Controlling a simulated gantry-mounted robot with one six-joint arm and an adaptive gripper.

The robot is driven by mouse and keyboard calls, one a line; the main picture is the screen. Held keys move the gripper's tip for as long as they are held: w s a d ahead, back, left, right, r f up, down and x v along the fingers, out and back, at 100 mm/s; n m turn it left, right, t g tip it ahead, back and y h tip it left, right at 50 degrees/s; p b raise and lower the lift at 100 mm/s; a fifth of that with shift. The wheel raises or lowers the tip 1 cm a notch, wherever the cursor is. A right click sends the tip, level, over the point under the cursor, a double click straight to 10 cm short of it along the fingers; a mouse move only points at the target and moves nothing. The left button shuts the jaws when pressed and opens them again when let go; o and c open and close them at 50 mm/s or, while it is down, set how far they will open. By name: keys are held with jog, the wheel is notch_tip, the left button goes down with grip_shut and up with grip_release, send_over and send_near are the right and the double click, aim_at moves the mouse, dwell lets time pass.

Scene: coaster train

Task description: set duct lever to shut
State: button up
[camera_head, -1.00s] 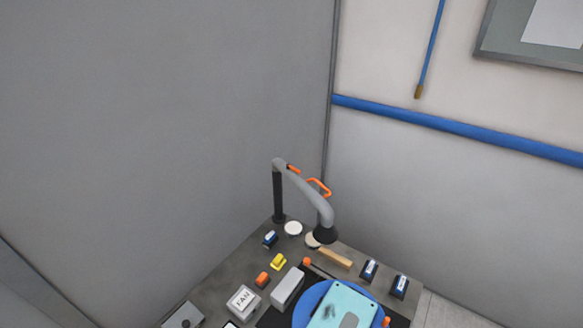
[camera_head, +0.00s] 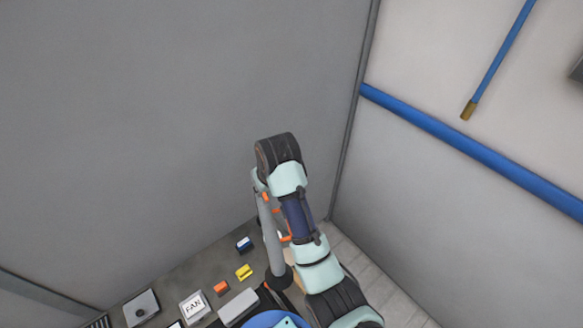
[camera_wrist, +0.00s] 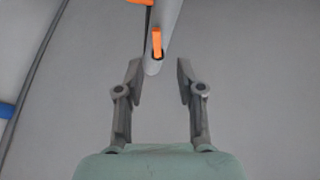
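The duct is a grey pipe (camera_head: 270,235) that slopes down to a dark hood (camera_head: 280,278) over the desk. A small orange lever (camera_head: 266,197) sits near its upper end, partly beside my arm. In the wrist view the orange lever (camera_wrist: 157,42) stands at the rounded end of the pipe (camera_wrist: 155,66). My gripper (camera_wrist: 159,74) is open and empty, its fingers on either side of the pipe's end, with the lever just ahead of the fingertips. I cannot tell if they touch. In the head view my arm mostly hides the gripper.
An orange handle (camera_head: 285,238) is lower on the duct, partly behind my arm. The desk holds a blue-and-white switch (camera_head: 244,244), a yellow block (camera_head: 244,272), a FAN button (camera_head: 194,306) and a grey box (camera_head: 238,307). A wall stands close behind the duct.

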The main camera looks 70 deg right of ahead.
aim_at(266, 197)
jog(key=x, duration=0.4)
jog(key=p+x, duration=0.1)
jog(key=x, duration=0.3)
jog(key=shift+s+d, duration=0.1)
jog(key=shift+s, duration=0.15)
grip_shut()
